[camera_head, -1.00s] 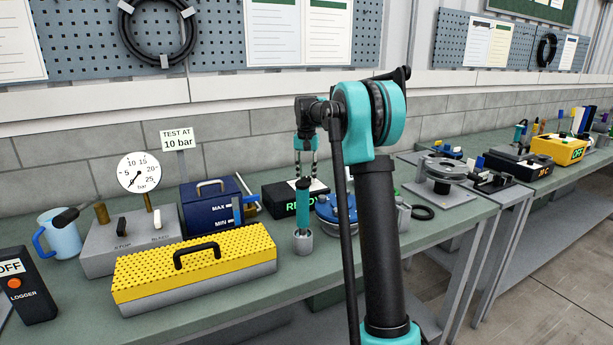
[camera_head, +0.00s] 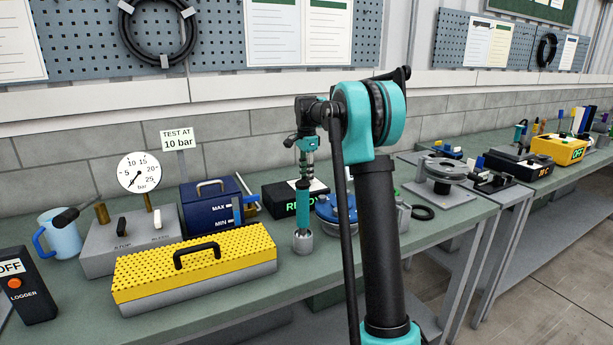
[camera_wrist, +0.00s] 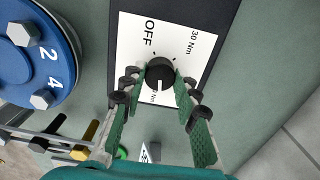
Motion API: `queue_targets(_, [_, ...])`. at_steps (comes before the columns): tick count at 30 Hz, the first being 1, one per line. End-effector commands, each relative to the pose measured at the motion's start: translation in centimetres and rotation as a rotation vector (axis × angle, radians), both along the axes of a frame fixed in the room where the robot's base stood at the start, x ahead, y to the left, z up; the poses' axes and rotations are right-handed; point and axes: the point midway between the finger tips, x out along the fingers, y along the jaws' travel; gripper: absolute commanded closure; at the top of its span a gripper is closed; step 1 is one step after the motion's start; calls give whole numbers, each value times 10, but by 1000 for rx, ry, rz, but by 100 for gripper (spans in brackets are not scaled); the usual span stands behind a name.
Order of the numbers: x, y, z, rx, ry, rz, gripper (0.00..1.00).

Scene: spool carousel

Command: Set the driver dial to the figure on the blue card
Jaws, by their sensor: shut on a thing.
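My gripper (camera_wrist: 161,82) is shut on the black dial knob (camera_wrist: 160,70) in the wrist view. The knob sits on a white plate (camera_wrist: 128,58) marked OFF, 30 Nm and a partly covered Nm figure. Its white mark points down the picture toward that covered label. In the head view my gripper (camera_head: 306,172) points down at the black box (camera_head: 279,200) with green lettering; the knob is hidden there. A teal-handled tool (camera_head: 302,212) stands upright in a grey cup in front of the box. I cannot make out a blue card.
A blue disc (camera_wrist: 35,62) with numbered hex bolts lies beside the box; it also shows in the head view (camera_head: 326,208). A yellow-topped case (camera_head: 140,278), a gauge block (camera_head: 108,249) and a dark blue box (camera_head: 203,212) stand to the left.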

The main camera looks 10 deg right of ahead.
Motion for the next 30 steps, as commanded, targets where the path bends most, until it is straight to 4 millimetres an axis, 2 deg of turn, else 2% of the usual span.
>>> queue_targets(12, [1,0,0,0,-2,-187,99])
queue_targets(29, [1,0,0,1,-2,-213,99])
queue_targets(30, [1,0,0,1,-2,-213,65])
